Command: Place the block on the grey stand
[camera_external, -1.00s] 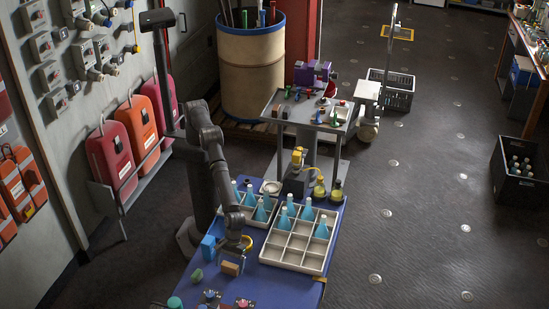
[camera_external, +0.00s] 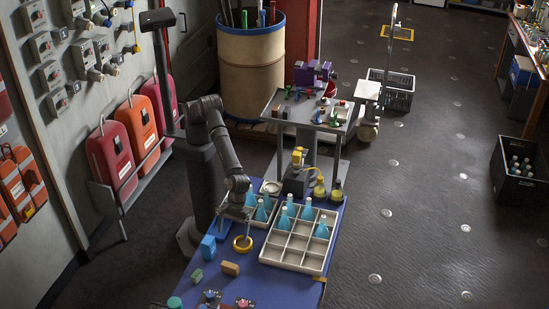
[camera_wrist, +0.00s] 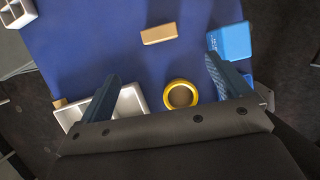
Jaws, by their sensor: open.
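A tan block (camera_external: 230,268) lies flat on the blue table, near its front left part. In the wrist view the tan block (camera_wrist: 159,34) is beyond my fingertips, with bare blue surface around it. My gripper (camera_wrist: 162,68) is open, with nothing between its fingers. In the external view my gripper (camera_external: 236,213) is above the table, behind the yellow ring and beside the left tray; its fingers are hard to make out. A grey raised table (camera_external: 340,127) stands behind the blue table with small items on top; I cannot tell whether this is the grey stand.
A yellow ring (camera_external: 242,244) lies behind the block. A blue box (camera_external: 208,247) and a small green piece (camera_external: 196,276) are to its left. The front right of the blue table (camera_external: 285,290) is clear.

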